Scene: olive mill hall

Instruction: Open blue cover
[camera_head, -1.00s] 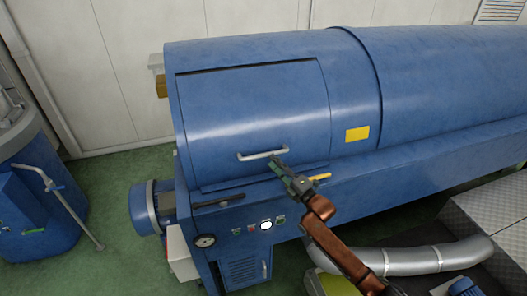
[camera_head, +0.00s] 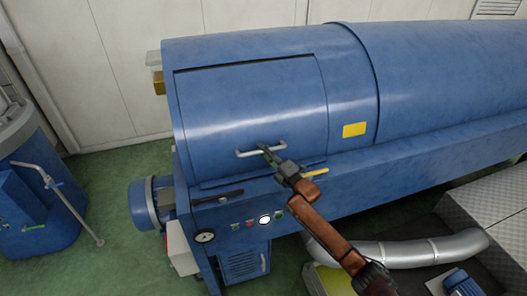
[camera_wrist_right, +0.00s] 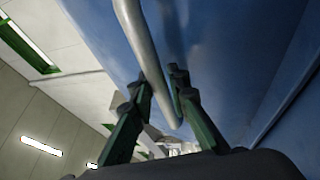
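The blue cover (camera_head: 250,105) is a curved panel on the near left part of the big blue machine, and it lies closed flush with the drum. Its pale metal bar handle (camera_head: 244,154) sits near the lower edge. My right gripper (camera_head: 267,151) is at the right part of this handle. In the right wrist view, the handle bar (camera_wrist_right: 143,45) runs between the two dark green fingers of the right gripper (camera_wrist_right: 161,88), which are close on either side of it. The exact contact is hard to see. My left gripper is in neither view.
Below the cover are a black lever (camera_head: 217,199), a gauge (camera_head: 204,237) and several buttons. A yellow label (camera_head: 354,130) is right of the cover. A silver pipe (camera_head: 425,250) lies low right. Another blue machine (camera_head: 35,200) stands left; green floor lies between.

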